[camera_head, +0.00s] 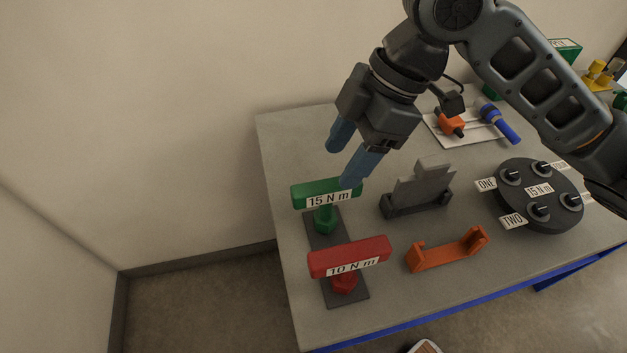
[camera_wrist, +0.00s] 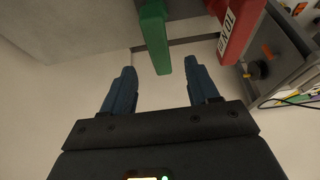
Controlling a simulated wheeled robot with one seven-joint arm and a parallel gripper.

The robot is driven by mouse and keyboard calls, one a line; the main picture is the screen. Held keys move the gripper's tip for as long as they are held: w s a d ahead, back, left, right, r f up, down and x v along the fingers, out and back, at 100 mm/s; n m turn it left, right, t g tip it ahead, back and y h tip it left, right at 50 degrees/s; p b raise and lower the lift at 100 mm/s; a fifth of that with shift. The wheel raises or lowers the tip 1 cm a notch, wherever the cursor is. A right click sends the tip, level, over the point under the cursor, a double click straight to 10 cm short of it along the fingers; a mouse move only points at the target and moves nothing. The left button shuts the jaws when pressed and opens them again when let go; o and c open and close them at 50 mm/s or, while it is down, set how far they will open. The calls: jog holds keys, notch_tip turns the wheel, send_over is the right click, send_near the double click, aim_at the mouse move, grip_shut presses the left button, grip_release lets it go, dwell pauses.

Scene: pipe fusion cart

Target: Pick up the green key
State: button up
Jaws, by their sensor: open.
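The green key (camera_head: 325,194) is a T-shaped tool with a "15 N m" label on its bar. It stands upright on a dark base plate (camera_head: 327,234) near the left edge of the table. My gripper (camera_head: 350,158) is open and empty, with blue fingers above and behind the green bar. In the wrist view, the green key (camera_wrist: 156,38) reaches down toward the gap between the fingers (camera_wrist: 160,88), its end near the right finger. I cannot tell whether they touch.
A red key (camera_head: 349,257) labelled "10 N m" stands close in front. A grey stepped block (camera_head: 420,187), an orange bracket (camera_head: 447,249) and a round black flange (camera_head: 537,195) lie to the right. A white sheet (camera_head: 475,131) with tools lies behind. The table's left edge is close.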

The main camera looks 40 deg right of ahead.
aim_at(329, 184)
jog(key=p+x, duration=0.1)
jog(key=x, duration=0.6)
jog(key=shift+f, duration=0.25)
jog(key=shift+d, duration=0.1)
grip_shut()
